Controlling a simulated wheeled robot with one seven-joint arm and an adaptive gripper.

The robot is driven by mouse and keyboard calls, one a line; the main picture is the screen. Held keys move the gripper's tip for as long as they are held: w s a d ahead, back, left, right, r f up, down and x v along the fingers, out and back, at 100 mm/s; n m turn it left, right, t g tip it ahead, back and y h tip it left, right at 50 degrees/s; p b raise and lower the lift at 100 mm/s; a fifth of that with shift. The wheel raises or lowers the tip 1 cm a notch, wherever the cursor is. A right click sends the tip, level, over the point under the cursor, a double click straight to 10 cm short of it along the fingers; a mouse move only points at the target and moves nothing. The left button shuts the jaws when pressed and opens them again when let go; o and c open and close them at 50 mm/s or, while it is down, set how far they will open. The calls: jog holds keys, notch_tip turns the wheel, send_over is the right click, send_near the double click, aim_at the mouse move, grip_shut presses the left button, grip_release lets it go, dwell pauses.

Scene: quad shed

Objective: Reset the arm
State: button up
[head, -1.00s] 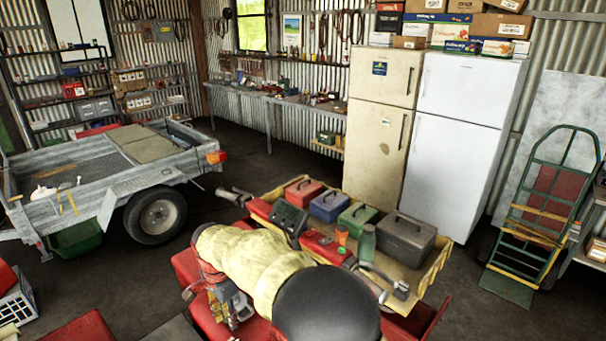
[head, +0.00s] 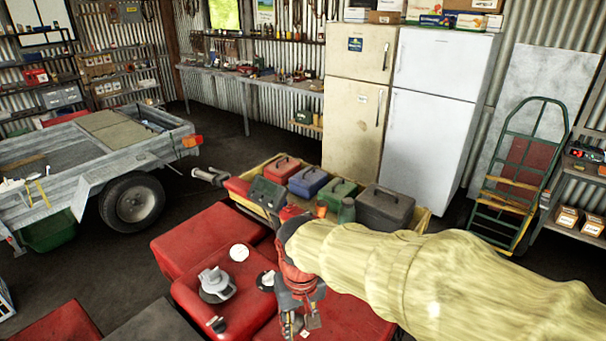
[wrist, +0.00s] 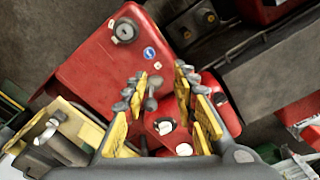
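My arm, in a pale yellow cover, reaches in from the right edge of the head view. My gripper (head: 301,322) hangs at its end, pointing down over red panels (head: 215,300). In the wrist view my gripper (wrist: 163,84) has its yellow-padded fingers spread apart with nothing held between them. Beyond the fingers are a red panel with a round grey cap (wrist: 124,32) and pale round discs (wrist: 165,127). How far the fingertips are above the red surface I cannot tell.
A wooden tray (head: 419,222) with several toolboxes lies behind my gripper. A grey trailer (head: 80,170) stands at left, two fridges (head: 440,110) at the back, and a green hand truck (head: 520,170) at right. Dark floor is open between trailer and fridges.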

jog(key=s+d+r+m+t+b, duration=0.1)
jog(key=s+d+r+t+b, duration=0.1)
jog(key=s+d, duration=0.4)
jog(key=s+d+r+m+t+b, duration=0.2)
jog(key=s+d, duration=0.4)
jog(key=d, duration=0.8)
jog(key=shift+r+m+t, duration=0.3)
jog(key=shift+r+t, duration=0.1)
jog(key=shift+r, duration=0.25)
